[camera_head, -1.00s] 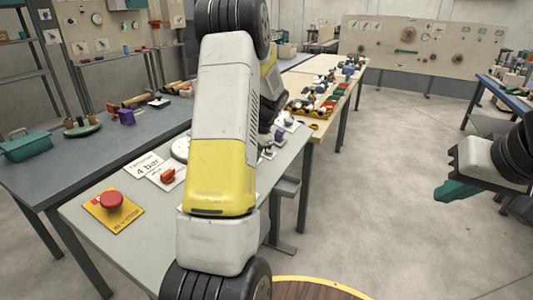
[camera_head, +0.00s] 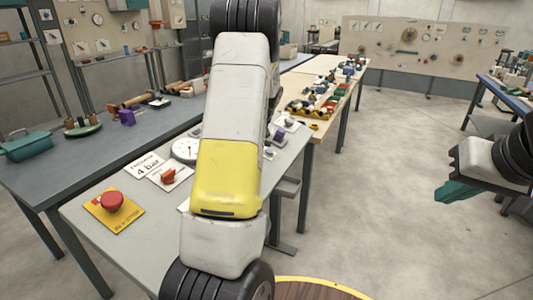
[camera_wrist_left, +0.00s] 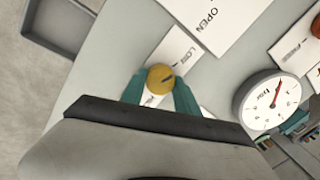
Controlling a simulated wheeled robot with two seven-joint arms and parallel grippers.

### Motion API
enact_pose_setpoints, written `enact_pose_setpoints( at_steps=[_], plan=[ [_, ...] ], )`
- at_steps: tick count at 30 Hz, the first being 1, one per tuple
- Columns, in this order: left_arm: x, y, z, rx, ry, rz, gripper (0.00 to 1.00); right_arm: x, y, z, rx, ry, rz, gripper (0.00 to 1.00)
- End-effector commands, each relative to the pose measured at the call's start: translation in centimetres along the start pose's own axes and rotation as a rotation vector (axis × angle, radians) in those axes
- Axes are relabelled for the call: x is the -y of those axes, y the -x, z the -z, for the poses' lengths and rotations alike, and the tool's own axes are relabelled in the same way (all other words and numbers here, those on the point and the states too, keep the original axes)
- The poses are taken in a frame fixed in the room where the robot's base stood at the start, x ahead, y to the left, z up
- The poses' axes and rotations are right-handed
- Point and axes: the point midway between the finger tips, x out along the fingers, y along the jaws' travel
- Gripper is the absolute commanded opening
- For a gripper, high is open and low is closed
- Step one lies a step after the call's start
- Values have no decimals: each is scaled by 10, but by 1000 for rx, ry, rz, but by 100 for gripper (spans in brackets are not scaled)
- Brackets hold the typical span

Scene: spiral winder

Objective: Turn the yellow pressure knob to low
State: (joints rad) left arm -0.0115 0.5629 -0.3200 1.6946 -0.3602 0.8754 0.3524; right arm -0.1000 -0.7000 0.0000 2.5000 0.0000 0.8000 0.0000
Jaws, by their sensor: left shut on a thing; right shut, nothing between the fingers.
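The yellow knob (camera_wrist_left: 159,74) shows in the left wrist view, on a white label strip (camera_wrist_left: 178,50) on the grey panel. A short dark mark on its top points to the upper right. My left gripper (camera_wrist_left: 160,84) has its teal fingers on either side of the knob, shut on it. In the head view my left arm hides the knob and that gripper. My right gripper (camera_head: 456,190) is shut and empty, off to the right over the floor. The label's lettering is only partly readable.
A round pressure gauge (camera_head: 185,149) sits on the panel table (camera_head: 120,250); its red needle shows in the left wrist view (camera_wrist_left: 270,101). A red push button (camera_head: 111,201) and an orange knob (camera_head: 169,175) stand nearby.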

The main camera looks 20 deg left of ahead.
Motion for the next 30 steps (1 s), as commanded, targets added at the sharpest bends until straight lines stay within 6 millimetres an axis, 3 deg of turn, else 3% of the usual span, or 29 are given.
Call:
enact_pose_setpoints(
  at_steps=[23,24,26,30],
  plan=[
    [0,1,1,-3,97,-9,0,0,0,0,0,0,0,0],
    [0,1,1,-3,97,-10,45,0,0,0,0,0,0,0],
    [0,1,1,-3,96,-9,56,0,0,0,0,0,0,0],
    [0,0,0,-2,96,-9,59,0,0,0,0,0,0,0]
  ],
)
